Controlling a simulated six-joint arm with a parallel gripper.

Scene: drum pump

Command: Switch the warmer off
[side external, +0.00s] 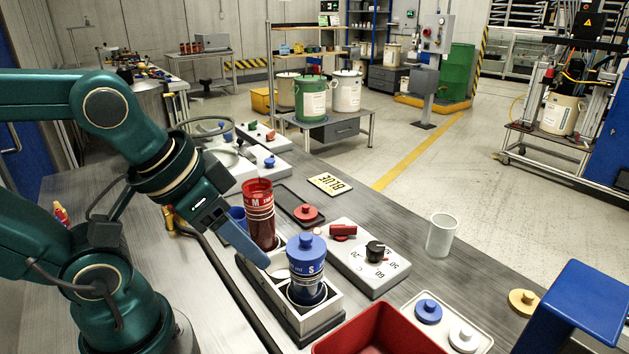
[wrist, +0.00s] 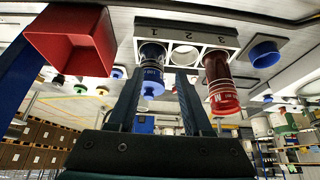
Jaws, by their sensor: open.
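A white control box (side external: 365,262) lies on the bench right of the bottle block. It carries a red lever switch (side external: 342,231) at its far end and a black dial (side external: 376,250) with numbers around it. I cannot tell the switch's setting. My gripper (side external: 262,261) is open and empty, pointing down at the bottle block, left of the box and apart from the switch. In the wrist view my two fingers (wrist: 158,80) stand apart, with the blue bottle (wrist: 151,68) beyond them. The box is not clear in the wrist view.
The white block (side external: 318,318) holds the blue bottle (side external: 306,268) and a red bottle (side external: 261,215); its middle well looks empty.

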